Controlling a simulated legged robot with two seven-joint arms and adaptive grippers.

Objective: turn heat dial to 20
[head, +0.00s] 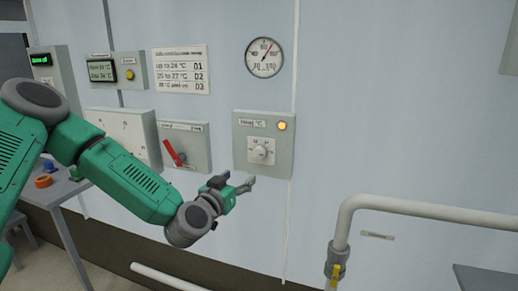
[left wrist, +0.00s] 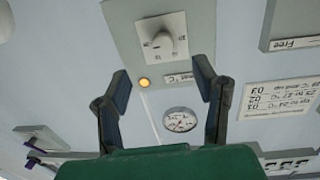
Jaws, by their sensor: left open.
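The heat dial is a pale round knob (head: 260,152) on a white scale plate, on a grey wall box (head: 244,165) with a "Heat °C" label and a lit amber lamp (head: 282,126). I cannot read its setting. In the left wrist view, which is upside down, the knob (left wrist: 163,43) and lamp (left wrist: 144,82) show beyond the fingertips. My left gripper (head: 236,184) is open and empty, just below and left of the dial box; its two fingers also show in the left wrist view (left wrist: 161,76). It appears apart from the knob. My right gripper is not in view.
A red lever switch (head: 174,152) is on the box left of the dial. A round gauge (head: 265,57) and a notice (head: 181,70) are above. A white pipe (head: 425,208) with a yellow valve handle (head: 335,275) stands at lower right. A table (head: 62,190) is at left.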

